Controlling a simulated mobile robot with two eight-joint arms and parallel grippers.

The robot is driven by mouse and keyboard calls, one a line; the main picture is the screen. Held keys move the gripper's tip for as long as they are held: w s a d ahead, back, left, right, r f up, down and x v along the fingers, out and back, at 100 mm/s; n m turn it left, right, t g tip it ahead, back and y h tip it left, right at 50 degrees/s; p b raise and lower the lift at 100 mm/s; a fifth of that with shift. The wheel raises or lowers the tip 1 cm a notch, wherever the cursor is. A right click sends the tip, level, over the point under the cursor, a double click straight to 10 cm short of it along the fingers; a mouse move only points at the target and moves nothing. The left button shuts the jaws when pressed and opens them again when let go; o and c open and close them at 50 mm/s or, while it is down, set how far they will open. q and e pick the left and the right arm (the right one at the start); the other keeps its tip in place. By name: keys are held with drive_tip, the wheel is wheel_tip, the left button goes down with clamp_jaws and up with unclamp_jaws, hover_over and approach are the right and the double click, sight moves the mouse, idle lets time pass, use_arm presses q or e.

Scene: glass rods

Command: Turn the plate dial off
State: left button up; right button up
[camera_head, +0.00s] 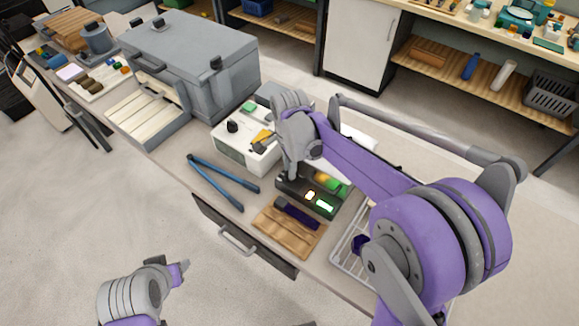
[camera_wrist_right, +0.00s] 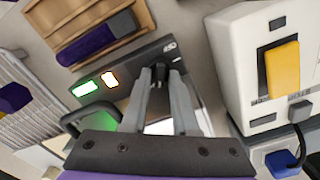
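The plate (camera_head: 325,207) is a dark device on the bench with a lit green display and a small lit orange-white indicator; it also shows in the right wrist view (camera_wrist_right: 138,68). Its dial (camera_wrist_right: 160,76) is a small black knob on the front panel, between my right fingertips. My right gripper (camera_wrist_right: 161,74) points down at the panel with its fingers closed in on both sides of the dial, seemingly touching it. In the head view the right gripper (camera_head: 292,174) hides the dial. My left gripper (camera_head: 184,272) hangs low over the floor, away from the bench, its fingers unclear.
A white device (camera_head: 235,152) with a yellow switch stands close beside the plate. A wooden rack (camera_head: 290,236) with a dark purple item lies in front. A wire rack (camera_head: 350,258) is to the right. Blue-handled tongs (camera_head: 222,182) lie left. A big grey box (camera_head: 195,60) stands farther back.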

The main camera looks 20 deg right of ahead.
clamp_jaws()
use_arm(q)
drive_tip(key=shift+f, duration=0.15)
use_arm(e)
drive_tip(key=shift+n, duration=0.4)
drive_tip(key=n+b, duration=0.1)
drive_tip(key=n, duration=0.5)
drive_tip(key=shift+n+b, duration=0.3)
drive_tip(key=n, duration=0.5)
drive_tip(key=shift+b, duration=0.35)
use_arm(q)
drive_tip(key=f, duration=0.1)
drive_tip(key=s+f, duration=0.1)
drive_tip(key=f, duration=0.1)
drive_tip(key=shift+s+f, duration=0.15)
drive_tip(key=shift+f, duration=0.1)
use_arm(e)
drive_tip(key=n, duration=0.5)
drive_tip(key=shift+r, duration=0.1)
drive_tip(key=shift+n, duration=0.4)
